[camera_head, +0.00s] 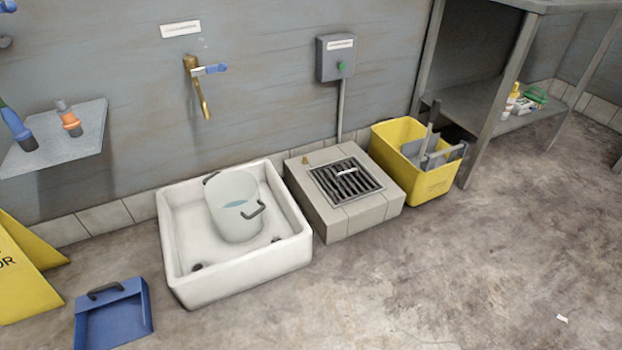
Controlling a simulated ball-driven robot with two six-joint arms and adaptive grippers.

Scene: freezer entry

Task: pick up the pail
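A pale, translucent pail (236,222) stands upright inside a white floor sink (188,284). Bluish water shows through or inside the pail, and dark handles sit at its upper left rim and on its right front side. A brass tap (197,88) with a blue lever is on the wall above and slightly left of the pail. Neither of my grippers shows in the head view.
A tiled block with a metal grate (345,182) stands right of the sink, then a yellow mop bucket (405,160). A wall shelf (60,138) holds bottles.

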